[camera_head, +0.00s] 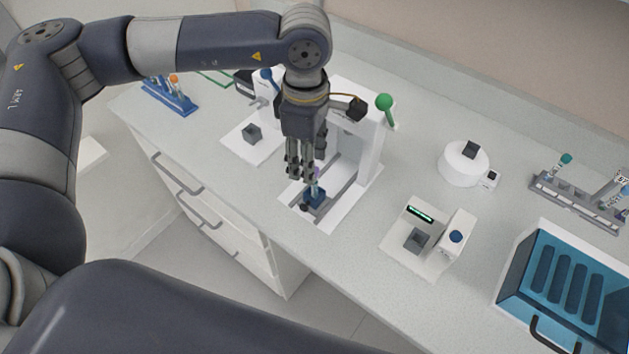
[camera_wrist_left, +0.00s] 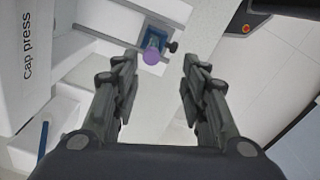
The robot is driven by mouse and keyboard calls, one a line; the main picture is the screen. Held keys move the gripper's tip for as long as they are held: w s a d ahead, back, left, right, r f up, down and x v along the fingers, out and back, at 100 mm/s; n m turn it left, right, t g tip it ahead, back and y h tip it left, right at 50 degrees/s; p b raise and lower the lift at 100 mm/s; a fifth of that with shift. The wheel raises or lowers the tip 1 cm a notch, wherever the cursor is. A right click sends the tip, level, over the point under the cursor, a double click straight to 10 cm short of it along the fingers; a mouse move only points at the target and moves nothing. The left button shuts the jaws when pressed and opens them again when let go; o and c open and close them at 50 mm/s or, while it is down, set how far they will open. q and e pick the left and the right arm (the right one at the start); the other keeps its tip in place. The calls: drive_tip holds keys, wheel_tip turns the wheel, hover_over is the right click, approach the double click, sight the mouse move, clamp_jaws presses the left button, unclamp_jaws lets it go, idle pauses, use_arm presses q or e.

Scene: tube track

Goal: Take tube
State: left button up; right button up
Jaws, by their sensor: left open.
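A tube with a purple cap (camera_wrist_left: 151,56) stands in a small blue holder (camera_wrist_left: 157,37) in the left wrist view. In the head view the holder (camera_head: 314,196) sits on the rails of the white press, and the purple cap (camera_head: 314,173) shows just beside my fingers. My left gripper (camera_head: 300,176) hangs pointing down above and close to the holder. In the left wrist view its two fingers (camera_wrist_left: 158,88) are apart with nothing between them, and the cap lies beyond the fingertips. The tube's body is mostly hidden. My right gripper is not in view.
The white press (camera_head: 366,135) with a green-knobbed lever (camera_head: 384,102) stands right behind my gripper. A blue rack (camera_head: 170,97) is at the left. A white round device (camera_head: 463,165), a scale-like device (camera_head: 428,240), a grey rack (camera_head: 575,200) and a blue-lidded box (camera_head: 533,272) stand at the right.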

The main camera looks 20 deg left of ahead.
sight(315, 188)
use_arm(q)
drive_tip(key=f+p, duration=0.2)
drive_tip(key=f, duration=0.1)
drive_tip(key=w+d+f+p, duration=0.1)
drive_tip(key=f, duration=0.1)
drive_tip(key=shift+f, duration=0.45)
drive_tip(key=c, duration=0.7)
clamp_jaws()
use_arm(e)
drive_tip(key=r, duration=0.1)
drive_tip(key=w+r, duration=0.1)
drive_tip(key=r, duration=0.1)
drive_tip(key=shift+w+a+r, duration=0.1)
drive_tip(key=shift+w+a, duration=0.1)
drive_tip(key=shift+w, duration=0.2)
